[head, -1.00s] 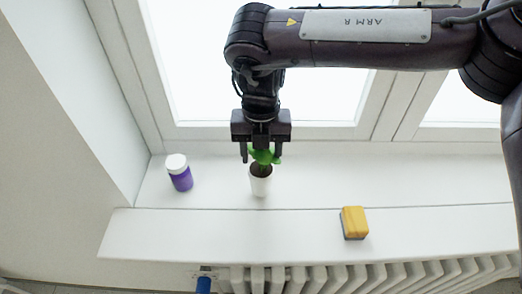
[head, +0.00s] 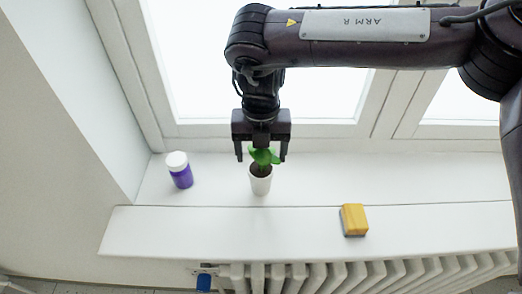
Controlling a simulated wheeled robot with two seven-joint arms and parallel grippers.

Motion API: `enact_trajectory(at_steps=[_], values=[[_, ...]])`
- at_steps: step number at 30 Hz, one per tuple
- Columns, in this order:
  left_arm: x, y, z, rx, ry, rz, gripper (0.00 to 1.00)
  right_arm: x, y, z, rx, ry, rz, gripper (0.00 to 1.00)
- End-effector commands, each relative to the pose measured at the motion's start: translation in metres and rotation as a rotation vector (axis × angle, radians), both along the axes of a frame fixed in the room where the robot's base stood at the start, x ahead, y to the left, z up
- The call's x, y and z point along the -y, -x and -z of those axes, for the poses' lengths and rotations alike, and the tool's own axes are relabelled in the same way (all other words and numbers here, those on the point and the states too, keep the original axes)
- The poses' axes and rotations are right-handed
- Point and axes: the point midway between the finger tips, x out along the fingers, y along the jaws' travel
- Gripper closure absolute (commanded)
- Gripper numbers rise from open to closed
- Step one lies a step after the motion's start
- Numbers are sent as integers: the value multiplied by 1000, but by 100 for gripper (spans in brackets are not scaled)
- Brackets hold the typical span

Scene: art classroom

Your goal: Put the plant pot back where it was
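The plant pot (head: 260,186) is small and white, with dark soil and a green plant (head: 264,157). It stands upright on the white windowsill (head: 330,180), left of the middle of the head view. My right gripper (head: 261,158) points down above the pot. Its two fingers are spread on either side of the leaves, with visible gaps, and it looks open. The gripper hides part of the plant's top. My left gripper is not in view.
A purple jar with a white lid (head: 180,170) stands on the sill to the left. A yellow and grey sponge-like block (head: 354,220) lies at the sill's front, right of the pot. The window frame (head: 300,131) is behind and a radiator (head: 330,278) below.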

Motion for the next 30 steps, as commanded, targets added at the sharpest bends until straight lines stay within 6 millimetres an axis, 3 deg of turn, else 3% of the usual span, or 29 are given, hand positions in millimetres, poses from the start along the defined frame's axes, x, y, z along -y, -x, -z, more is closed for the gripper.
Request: enact_trajectory(at_steps=[9, 15, 21, 30], values=[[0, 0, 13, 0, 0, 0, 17, -1, -1, -60, 6, -4, 0, 27], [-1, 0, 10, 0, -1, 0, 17, -1, -1, -100, 6, 0, 0, 27], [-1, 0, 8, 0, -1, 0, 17, -1, -1, -117, 2, -1, 0, 27], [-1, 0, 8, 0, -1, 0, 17, -1, 0, -119, 0, -2, -1, 27]])
